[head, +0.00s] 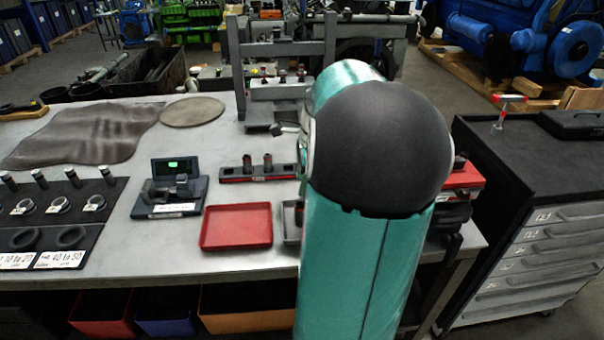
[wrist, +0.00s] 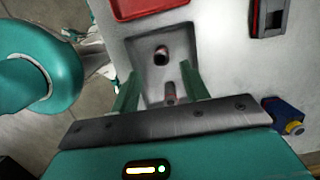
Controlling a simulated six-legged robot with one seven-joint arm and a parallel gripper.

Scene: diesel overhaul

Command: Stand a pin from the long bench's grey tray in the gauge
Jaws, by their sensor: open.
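The grey tray (head: 291,236) lies on the long bench, mostly hidden behind my arm in the head view. In the wrist view the grey tray (wrist: 143,50) holds a dark-topped pin (wrist: 161,55) and a second pin (wrist: 170,92) nearer my gripper. My gripper (wrist: 160,74) is open over the tray, its two green fingers apart on either side of the nearer pin; I cannot tell its height above it. The gauge (head: 170,192), dark with a small green-lit display, stands left of the trays on the bench. My gripper is hidden in the head view.
A red tray (head: 236,226) lies beside the grey one. Behind it is a red-and-black rack (head: 257,171) with upright pins. Rings and pins sit on a black board (head: 60,215) at left. A drawer cabinet (head: 540,200) stands right of the bench.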

